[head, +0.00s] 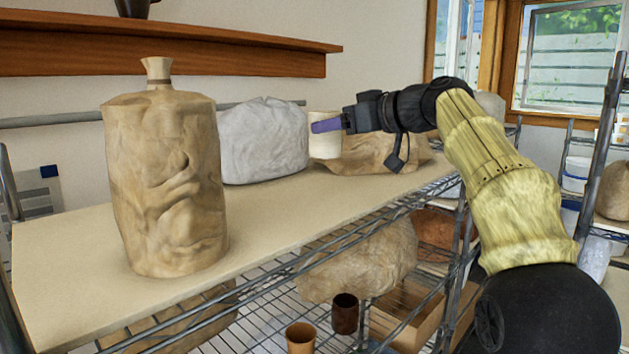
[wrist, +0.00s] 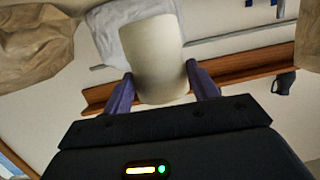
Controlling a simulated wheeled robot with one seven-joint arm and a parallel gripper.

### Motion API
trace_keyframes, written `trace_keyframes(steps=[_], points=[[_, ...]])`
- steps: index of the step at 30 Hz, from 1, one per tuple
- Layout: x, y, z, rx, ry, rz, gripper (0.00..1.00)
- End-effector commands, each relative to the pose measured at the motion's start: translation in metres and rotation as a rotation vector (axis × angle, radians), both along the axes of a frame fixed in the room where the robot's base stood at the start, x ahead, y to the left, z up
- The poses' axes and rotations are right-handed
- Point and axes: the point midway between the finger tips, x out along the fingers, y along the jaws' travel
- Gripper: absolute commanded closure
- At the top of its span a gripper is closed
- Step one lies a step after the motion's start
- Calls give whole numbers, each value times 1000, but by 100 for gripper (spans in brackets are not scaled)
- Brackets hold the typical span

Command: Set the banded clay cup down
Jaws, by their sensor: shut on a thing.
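The banded clay cup (head: 324,148) is a pale cream cylinder, and I cannot make out clear bands on it. My gripper (head: 327,126) is shut on it, with a purple finger across its side in the head view. In the wrist view the cup (wrist: 152,50) sits between both purple fingers of my gripper (wrist: 160,84). The cup is over the upper shelf board (head: 270,213), in front of a wrapped brown bundle. It looks slightly raised, but I cannot tell the gap below it.
A tall brown wrapped form (head: 165,190) stands at the left of the board. A white bag (head: 263,140) and the brown bundle (head: 375,153) stand near the cup. Bare board lies in front of them. An orange cup (head: 301,339) and a dark cup (head: 345,314) stand lower down.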

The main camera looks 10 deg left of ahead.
Motion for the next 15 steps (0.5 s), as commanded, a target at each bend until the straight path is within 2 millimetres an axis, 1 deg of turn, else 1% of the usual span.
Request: trace_keyframes(steps=[8,11,15], points=[[-1,3,-3,1,0,5,81],[-2,6,-12,1,2,10,81],[-3,5,-30,2,3,8,81]])
